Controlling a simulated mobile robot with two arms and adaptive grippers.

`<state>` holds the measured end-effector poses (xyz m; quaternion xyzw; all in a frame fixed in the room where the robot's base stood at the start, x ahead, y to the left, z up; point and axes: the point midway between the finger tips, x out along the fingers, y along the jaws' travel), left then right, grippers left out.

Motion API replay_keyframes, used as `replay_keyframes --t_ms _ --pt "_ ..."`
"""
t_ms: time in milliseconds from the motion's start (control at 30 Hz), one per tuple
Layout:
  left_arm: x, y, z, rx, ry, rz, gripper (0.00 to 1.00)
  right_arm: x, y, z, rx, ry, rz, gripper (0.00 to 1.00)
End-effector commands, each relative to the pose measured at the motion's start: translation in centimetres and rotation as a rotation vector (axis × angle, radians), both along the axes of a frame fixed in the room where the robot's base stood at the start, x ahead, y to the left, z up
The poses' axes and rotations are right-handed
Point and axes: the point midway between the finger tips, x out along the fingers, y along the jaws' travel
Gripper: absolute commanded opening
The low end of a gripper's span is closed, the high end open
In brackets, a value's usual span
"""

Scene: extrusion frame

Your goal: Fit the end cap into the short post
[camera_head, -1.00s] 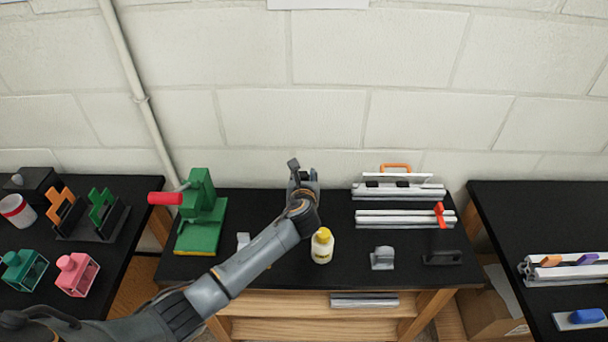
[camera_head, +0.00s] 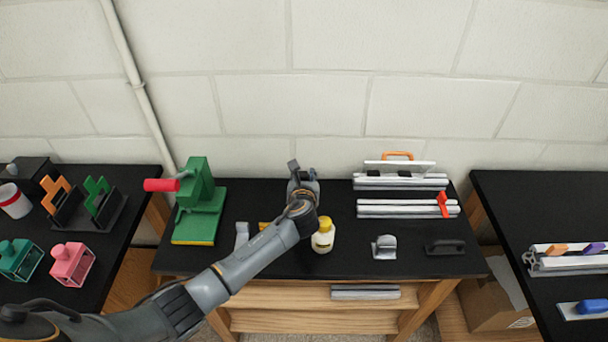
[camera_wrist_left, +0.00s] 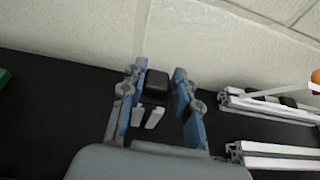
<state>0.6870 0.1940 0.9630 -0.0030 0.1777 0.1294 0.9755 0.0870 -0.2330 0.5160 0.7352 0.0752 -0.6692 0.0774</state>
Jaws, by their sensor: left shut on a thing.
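My left gripper (camera_head: 303,172) is over the back middle of the centre bench. In the left wrist view its blue fingers (camera_wrist_left: 158,92) are shut on a small black block, which looks like the end cap (camera_wrist_left: 155,84). Two pale prongs show just below the block. In the head view the cap cannot be made out at the gripper. I cannot tell for sure which piece is the short post; a pale grey upright piece (camera_head: 242,233) stands left of my forearm, partly near it. My right gripper is out of view.
A white bottle with a yellow cap (camera_head: 323,234) stands close beside my left wrist. A green press with a red handle (camera_head: 199,205) is to the left. Aluminium rails (camera_head: 405,210) lie at the right. A grey bracket (camera_head: 384,247) and a black handle (camera_head: 445,246) lie in front of them.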

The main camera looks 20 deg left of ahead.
Motion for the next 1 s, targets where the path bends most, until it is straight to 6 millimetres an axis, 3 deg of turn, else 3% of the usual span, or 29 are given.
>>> replay_keyframes --t_ms 1000 --pt "-0.01 -0.01 -0.05 0.001 0.0 0.0 0.1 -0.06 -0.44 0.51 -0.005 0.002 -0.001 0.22"
